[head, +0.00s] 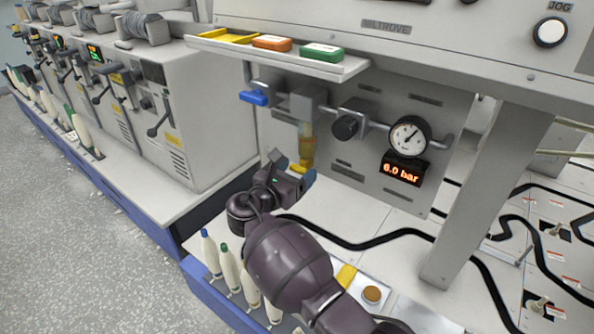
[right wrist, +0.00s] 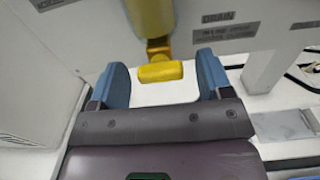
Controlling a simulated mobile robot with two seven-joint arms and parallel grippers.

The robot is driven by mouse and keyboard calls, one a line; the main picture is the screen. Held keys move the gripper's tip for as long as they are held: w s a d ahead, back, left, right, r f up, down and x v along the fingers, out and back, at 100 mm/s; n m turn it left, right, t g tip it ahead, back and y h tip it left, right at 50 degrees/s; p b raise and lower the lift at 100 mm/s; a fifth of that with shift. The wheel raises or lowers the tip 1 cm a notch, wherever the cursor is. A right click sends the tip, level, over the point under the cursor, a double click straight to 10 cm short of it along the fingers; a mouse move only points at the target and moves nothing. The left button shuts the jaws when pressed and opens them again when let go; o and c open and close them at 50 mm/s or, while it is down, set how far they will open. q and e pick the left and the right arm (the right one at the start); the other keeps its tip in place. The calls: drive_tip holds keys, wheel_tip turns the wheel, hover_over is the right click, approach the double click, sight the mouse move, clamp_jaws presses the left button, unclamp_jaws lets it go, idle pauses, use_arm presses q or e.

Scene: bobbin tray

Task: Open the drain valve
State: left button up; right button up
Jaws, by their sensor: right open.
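The yellow drain valve handle (right wrist: 160,72) hangs under the amber filter bowl (head: 307,146) on the grey panel. In the right wrist view its flat yellow end sits between the two blue fingertips, with a gap on each side. My right gripper (head: 294,169) is open just below the bowl; in the right wrist view (right wrist: 162,82) its fingers stand left and right of the handle without visible contact. In the head view the gripper partly hides the handle. A DRAIN label (right wrist: 217,18) is on the panel to the right. My left gripper is not in view.
A pressure gauge (head: 409,137) and a display (head: 402,173) reading 6.0 bar are right of the black knob (head: 347,128). A blue lever (head: 254,97) is at the left. A shelf (head: 350,69) with coloured trays overhangs the panel. Several bobbins (head: 210,254) stand in front.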

drive_tip(key=c, duration=0.9)
drive_tip(key=shift+r+m, duration=0.1)
drive_tip(key=shift+m, duration=0.7)
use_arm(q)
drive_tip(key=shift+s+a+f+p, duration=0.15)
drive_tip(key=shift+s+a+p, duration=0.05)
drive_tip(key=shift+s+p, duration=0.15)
use_arm(e)
drive_tip(key=shift+m, duration=1.3)
drive_tip(key=o, duration=0.7)
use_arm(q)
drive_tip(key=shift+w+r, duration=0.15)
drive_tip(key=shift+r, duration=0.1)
use_arm(e)
drive_tip(key=shift+o, duration=1)
